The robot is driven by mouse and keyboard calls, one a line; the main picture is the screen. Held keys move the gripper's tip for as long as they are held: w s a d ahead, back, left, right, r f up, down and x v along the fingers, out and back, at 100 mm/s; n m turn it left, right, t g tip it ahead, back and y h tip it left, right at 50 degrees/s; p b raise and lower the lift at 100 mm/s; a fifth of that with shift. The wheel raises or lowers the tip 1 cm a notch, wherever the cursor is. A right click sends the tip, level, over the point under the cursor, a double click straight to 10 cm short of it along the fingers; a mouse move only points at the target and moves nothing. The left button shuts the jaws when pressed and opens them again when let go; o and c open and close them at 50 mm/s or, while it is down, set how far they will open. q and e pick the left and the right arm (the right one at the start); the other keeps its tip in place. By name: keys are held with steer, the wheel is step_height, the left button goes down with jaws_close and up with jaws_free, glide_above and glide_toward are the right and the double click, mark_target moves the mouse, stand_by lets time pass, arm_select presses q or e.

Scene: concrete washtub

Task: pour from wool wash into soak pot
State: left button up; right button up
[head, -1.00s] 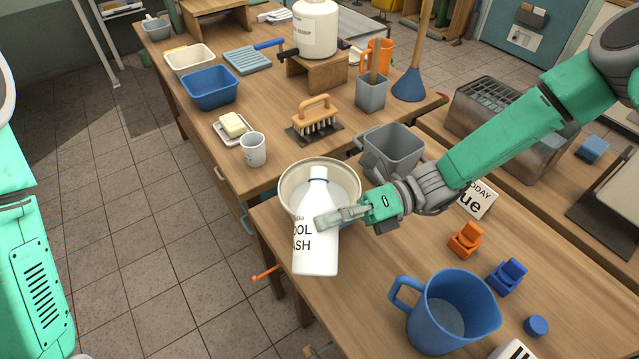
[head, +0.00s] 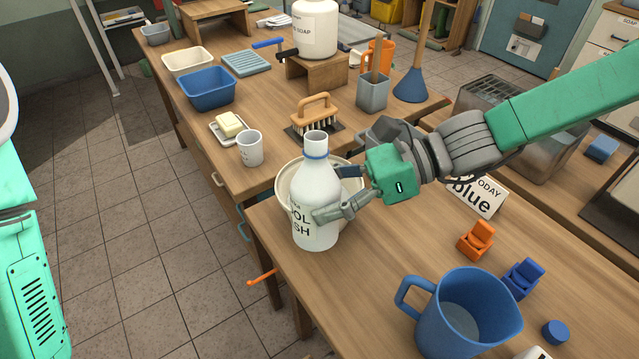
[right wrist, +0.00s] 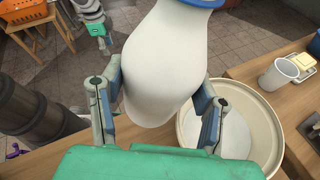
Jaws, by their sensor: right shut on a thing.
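The wool wash (head: 315,190) is a white bottle with a blue ring at its neck and black lettering. It stands nearly upright in my right gripper (head: 330,195), whose fingers are shut around its body. The right wrist view shows the bottle's white body (right wrist: 160,60) between both fingers. The soak pot (head: 282,188) is a wide cream pot just behind the bottle, partly hidden by it. In the right wrist view the pot (right wrist: 276,130) is right of the bottle, with a pale surface inside. No stream shows. My left gripper is out of view; only part of that arm shows.
A blue jug (head: 465,315) stands at the front right, near orange (head: 475,240) and blue (head: 522,278) small pieces. A sign (head: 480,195) and a grey bin stand by my right arm. A white cup (head: 250,148), butter dish and brush (head: 315,118) sit behind the pot.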

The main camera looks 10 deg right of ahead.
mark_target(330, 168)
steer(key=shift+r+p, duration=2.45)
steer(key=shift+r, duration=0.15)
steer(key=shift+f+n+b, duration=0.2)
steer(key=shift+n+b, duration=0.1)
steer(key=shift+b, duration=0.4)
steer(key=shift+n+t+h+b, duration=0.3)
steer(key=shift+n+t+b, duration=0.1)
steer(key=shift+b, duration=0.15)
steer(key=shift+r, duration=0.1)
